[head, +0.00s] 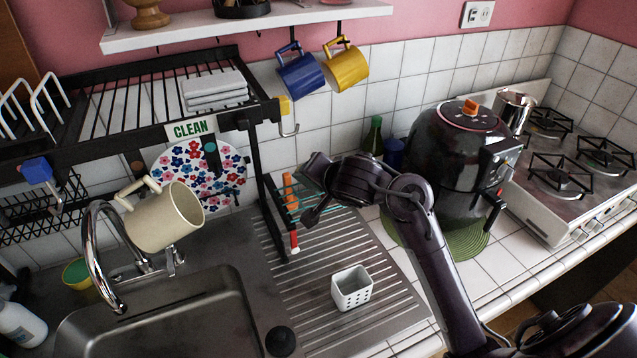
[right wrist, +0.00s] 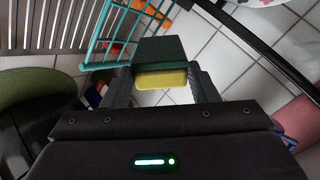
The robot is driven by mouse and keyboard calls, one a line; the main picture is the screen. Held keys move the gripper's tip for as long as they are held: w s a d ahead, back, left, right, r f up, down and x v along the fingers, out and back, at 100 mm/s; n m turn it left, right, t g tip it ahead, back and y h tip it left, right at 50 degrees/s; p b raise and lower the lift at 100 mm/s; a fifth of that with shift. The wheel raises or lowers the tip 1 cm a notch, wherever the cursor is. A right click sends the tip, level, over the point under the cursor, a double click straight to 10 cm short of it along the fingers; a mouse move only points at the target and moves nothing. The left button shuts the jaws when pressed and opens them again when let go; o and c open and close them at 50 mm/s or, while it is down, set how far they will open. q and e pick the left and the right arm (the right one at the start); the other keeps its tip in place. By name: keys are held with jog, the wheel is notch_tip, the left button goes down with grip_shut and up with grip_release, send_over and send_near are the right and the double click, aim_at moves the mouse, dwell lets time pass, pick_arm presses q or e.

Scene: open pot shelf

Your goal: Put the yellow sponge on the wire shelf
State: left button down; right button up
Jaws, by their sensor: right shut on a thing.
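My right gripper (right wrist: 163,82) is shut on the yellow sponge (right wrist: 162,79), which has a dark green layer (right wrist: 160,50) and lies between the two fingers. In the head view my right gripper (head: 312,190) hangs over the back of the drainboard, and I cannot make out the sponge there. The black wire shelf (head: 135,95) is on the wall at upper left, above the sink. A small teal wire rack (right wrist: 110,40) is just beside the sponge in the right wrist view; whether they touch is unclear. My left gripper is not in view.
Folded grey cloths (head: 214,90) lie on the black shelf, with a CLEAN sign (head: 193,129) below. A black post stands left of my right gripper. A white holder (head: 352,288) stands on the drainboard (head: 385,270). A dark cooker (head: 455,165) stands right, and blue and yellow mugs hang above.

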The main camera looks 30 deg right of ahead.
jog(key=shift+f, duration=0.15)
jog(key=o, duration=1.2)
jog(key=p+v, duration=0.6)
jog(key=v, duration=0.6)
jog(key=shift+s+r, duration=0.1)
jog(key=shift+r, duration=0.1)
